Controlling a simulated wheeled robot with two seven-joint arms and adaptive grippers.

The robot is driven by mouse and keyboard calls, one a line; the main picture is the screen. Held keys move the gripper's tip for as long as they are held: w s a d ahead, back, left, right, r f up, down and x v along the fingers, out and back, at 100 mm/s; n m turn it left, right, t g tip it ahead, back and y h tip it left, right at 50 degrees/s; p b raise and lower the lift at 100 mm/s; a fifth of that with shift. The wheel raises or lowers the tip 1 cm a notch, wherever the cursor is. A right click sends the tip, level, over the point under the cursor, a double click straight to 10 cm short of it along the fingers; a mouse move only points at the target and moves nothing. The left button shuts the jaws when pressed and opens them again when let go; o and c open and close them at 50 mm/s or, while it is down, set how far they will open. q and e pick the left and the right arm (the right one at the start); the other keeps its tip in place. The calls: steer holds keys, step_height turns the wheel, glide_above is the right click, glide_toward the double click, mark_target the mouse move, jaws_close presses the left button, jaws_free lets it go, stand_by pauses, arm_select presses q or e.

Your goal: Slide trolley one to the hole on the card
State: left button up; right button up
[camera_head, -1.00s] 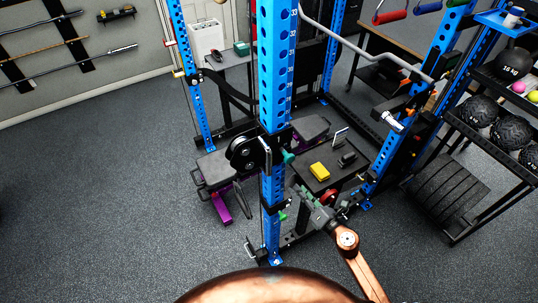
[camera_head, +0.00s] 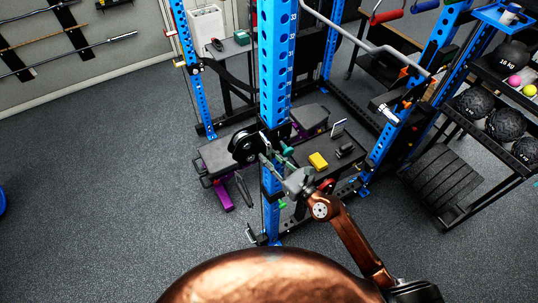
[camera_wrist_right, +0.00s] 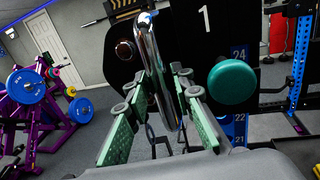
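Trolley one (camera_head: 246,146) is a black carriage with a round part on the near blue upright (camera_head: 279,80). In the right wrist view its black plate (camera_wrist_right: 195,45) carries a white "1", a green knob (camera_wrist_right: 231,82) and an upright chrome handle (camera_wrist_right: 158,65). My right gripper (camera_head: 268,162) is at the trolley. In the wrist view its green-padded fingers (camera_wrist_right: 158,125) are apart, one each side of the handle's line; contact cannot be told. A small pale upright card (camera_head: 338,128) stands on the dark bench; its writing is too small to read. My left gripper is out of view.
Hole numbers 24, 22 and 21 show on the upright (camera_wrist_right: 239,125) behind the knob. A yellow block (camera_head: 318,161) lies on the bench. A padded purple-legged seat (camera_head: 222,155) stands left of the upright. A ball rack (camera_head: 470,150) is at right. Open floor lies left.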

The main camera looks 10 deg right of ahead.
steer(key=shift+w, duration=0.15)
steer(key=shift+c, duration=0.2)
jaws_close()
stand_by(0.3)
